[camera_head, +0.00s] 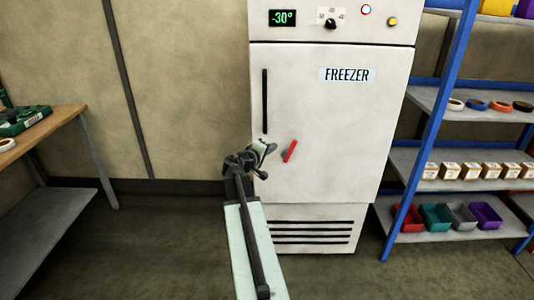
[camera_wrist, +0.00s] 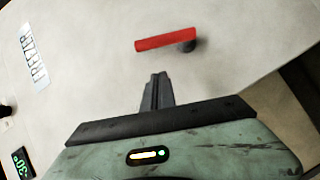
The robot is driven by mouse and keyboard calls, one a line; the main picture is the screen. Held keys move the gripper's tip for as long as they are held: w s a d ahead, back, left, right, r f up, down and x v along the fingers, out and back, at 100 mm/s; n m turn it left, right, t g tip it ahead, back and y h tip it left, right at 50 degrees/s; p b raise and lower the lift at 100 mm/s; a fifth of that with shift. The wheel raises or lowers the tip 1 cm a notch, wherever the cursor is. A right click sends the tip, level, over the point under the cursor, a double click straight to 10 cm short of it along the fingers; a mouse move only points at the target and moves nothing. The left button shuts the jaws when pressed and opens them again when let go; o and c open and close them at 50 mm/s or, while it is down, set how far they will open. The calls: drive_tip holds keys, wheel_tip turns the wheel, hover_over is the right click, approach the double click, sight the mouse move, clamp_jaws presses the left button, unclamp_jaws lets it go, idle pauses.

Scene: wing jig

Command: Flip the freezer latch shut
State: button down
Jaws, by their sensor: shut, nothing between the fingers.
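The white freezer (camera_head: 330,110) stands upright in the head view with its door closed against the body. Its red latch (camera_head: 290,150) is a short bar on the lower left of the door, tilted with its top to the right. In the wrist view the red latch (camera_wrist: 167,39) lies across the upper middle, with a dark pivot at its right end. My gripper (camera_head: 268,148) is just left of the latch in the head view. In the wrist view my gripper (camera_wrist: 157,78) is shut and empty, its fingertips pointing at the latch with a visible gap.
A black vertical handle (camera_head: 265,100) is on the door above the latch. A blue-framed shelf (camera_head: 432,110) with boxes, bins and tape rolls stands close on the right. A wooden workbench (camera_head: 45,130) stands at the left. The floor between bench and freezer is clear.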

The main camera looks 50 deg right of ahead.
sight(290, 150)
drive_tip(key=shift+s+d+f+b, duration=0.3)
drive_tip(key=shift+s+d, duration=0.1)
drive_tip(key=shift+d, duration=0.5)
drive_tip(key=shift+s+d+f+b, duration=0.25)
drive_tip(key=shift+s+d, duration=0.2)
drive_tip(key=shift+d, duration=0.4)
drive_tip(key=shift+s+d+f+b, duration=0.2)
drive_tip(key=shift+s+d+f, duration=0.2)
drive_tip(key=shift+d, duration=0.5)
